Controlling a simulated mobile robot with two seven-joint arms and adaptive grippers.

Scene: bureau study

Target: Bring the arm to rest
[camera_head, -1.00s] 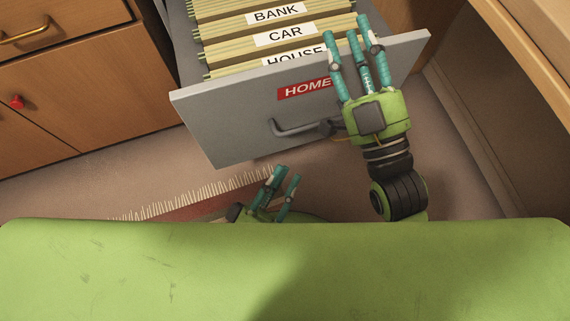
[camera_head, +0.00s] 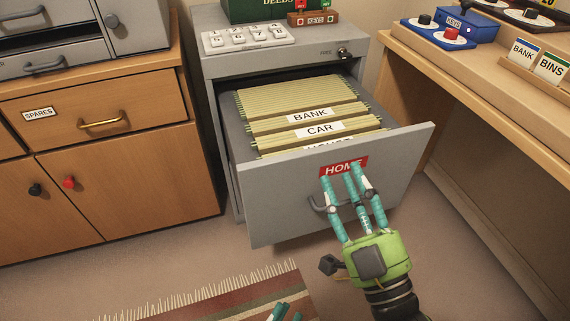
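My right gripper (camera_head: 345,177) is in front of the grey filing drawer (camera_head: 270,205), which stands pulled out. Its teal fingers are straight, apart and hold nothing. They overlap the drawer handle (camera_head: 318,204) and the lower part of the red HOME label (camera_head: 343,166) in the picture; I cannot tell whether they touch the drawer front. My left gripper (camera_head: 285,312) shows only its teal fingertips at the bottom edge, over the striped rug. The rest of it is out of the frame, so its opening is unclear.
The open drawer holds folders labelled BANK and CAR (camera_head: 320,130). A wooden cabinet (camera_head: 130,190) with knobs stands left, a wooden desk (camera_head: 480,90) right. A white keypad (camera_head: 247,38) lies on the filing cabinet. A striped rug (camera_head: 225,297) lies on the floor; floor beside it is clear.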

